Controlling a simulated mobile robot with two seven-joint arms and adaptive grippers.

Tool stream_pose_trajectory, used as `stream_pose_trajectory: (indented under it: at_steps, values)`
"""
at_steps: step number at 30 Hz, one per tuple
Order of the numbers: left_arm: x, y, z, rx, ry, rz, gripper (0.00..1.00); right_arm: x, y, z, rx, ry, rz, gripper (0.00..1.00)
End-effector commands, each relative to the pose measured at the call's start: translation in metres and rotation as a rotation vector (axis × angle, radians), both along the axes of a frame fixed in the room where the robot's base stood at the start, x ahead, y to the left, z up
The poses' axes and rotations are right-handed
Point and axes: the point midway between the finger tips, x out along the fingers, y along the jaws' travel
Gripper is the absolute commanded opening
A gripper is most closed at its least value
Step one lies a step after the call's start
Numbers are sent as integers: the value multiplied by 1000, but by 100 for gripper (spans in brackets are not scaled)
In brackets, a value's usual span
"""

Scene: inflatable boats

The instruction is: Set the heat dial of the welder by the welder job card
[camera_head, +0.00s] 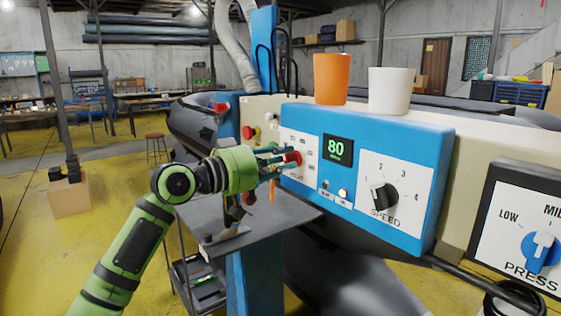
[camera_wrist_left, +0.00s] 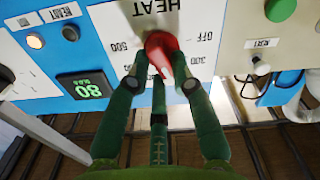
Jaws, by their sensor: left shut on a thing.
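The welder (camera_head: 400,140) is a blue control box on a long cream panel. Its red heat dial (camera_head: 293,158) is on a white plate at the box's left side. My left gripper (camera_head: 284,156) is shut on this dial, its green fingers on either side. In the left wrist view the picture is upside down; the red dial (camera_wrist_left: 160,45) sits between the fingertips, with HEAT, OFF and numbers such as 500 around it. The fingers partly hide the scale, and I cannot tell the exact setting. A green display (camera_head: 338,150) reads 80. I cannot make out a job card.
The black speed dial (camera_head: 384,195) and blue pressure dial (camera_head: 541,249) are to the right. An orange cup (camera_head: 331,79) and a white cup (camera_head: 390,91) stand on top.

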Motion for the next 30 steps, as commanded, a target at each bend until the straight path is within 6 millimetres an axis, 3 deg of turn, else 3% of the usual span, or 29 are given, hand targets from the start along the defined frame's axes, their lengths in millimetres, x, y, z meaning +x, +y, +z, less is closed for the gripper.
stream_pose_trajectory:
  at_steps: [11, 12, 13, 14, 24, 30]
  values:
    - [0, 0, -1, 3, -1, -1, 0, 0, -1, 0, -1, 0, 0, 0]
    - [0, 0, -1, 3, -1, -1, 32, 0, -1, 0, -1, 0, 0, 0]
    - [0, 0, -1, 3, -1, -1, 44, 0, -1, 0, -1, 0, 0, 0]
    - [0, 0, -1, 3, -1, -1, 48, 0, -1, 0, -2, 0, 0, 0]
    - [-1, 1, 0, 2, -2, 0, 48, 1, -5, 0, -6, -1, 2, 0]
    - [-14, 21, -1, 3, -3, 2, 48, 1, -3, 0, -4, -1, 1, 0]
